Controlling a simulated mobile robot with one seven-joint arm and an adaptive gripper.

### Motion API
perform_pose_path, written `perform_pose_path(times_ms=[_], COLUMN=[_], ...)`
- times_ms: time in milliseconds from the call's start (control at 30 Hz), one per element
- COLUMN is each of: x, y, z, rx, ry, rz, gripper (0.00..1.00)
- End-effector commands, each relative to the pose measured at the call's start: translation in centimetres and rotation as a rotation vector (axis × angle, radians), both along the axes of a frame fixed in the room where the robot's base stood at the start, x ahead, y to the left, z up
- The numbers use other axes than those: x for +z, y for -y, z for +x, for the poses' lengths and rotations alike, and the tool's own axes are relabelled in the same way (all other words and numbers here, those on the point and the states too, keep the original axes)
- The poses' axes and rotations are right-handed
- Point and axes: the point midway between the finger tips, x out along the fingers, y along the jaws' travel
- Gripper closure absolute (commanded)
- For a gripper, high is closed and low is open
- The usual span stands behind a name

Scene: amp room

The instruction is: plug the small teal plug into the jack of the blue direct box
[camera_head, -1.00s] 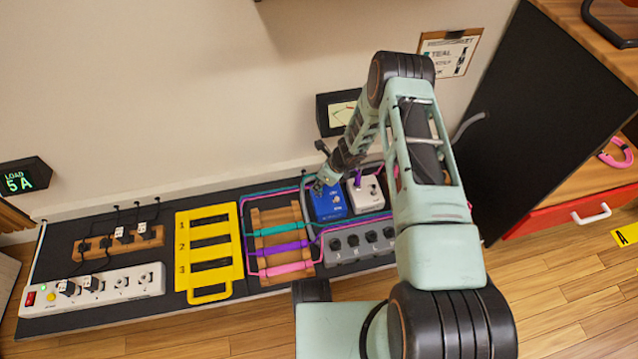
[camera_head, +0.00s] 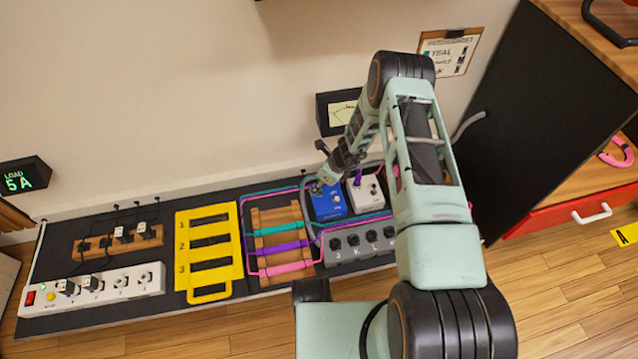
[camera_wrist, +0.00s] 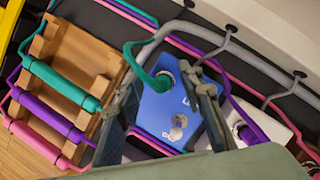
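The blue direct box (camera_head: 328,205) stands on the black board, partly behind my gripper (camera_head: 317,186) in the head view. In the wrist view, the blue box (camera_wrist: 172,110) lies below my gripper (camera_wrist: 162,70). The two fingers are apart, one on each side of the teal plug (camera_wrist: 163,80), with visible gaps to it. A teal cable (camera_wrist: 132,50) loops down into this plug, which stands at a round fitting on the blue box's top. It looks seated in the jack; its depth is hidden. A silver knob (camera_wrist: 177,132) is on the same face.
A white box (camera_head: 364,193) with a purple plug stands close right. A wooden rack (camera_head: 260,214) with teal, purple and pink cable pieces is left. A grey socket block (camera_head: 350,256) sits in front. Grey cables (camera_wrist: 225,50) arch nearby. A black cabinet side (camera_head: 550,120) bounds the right.

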Motion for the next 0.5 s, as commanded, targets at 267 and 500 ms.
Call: perform_pose_path(times_ms=[267, 500], x=[2.0, 6.0], y=[0.7, 2.1], z=[-0.3, -1.2], rx=[-0.002, -0.001], ry=[0.002, 0.003], rz=[0.0, -0.001], gripper=[0.65, 0.65])
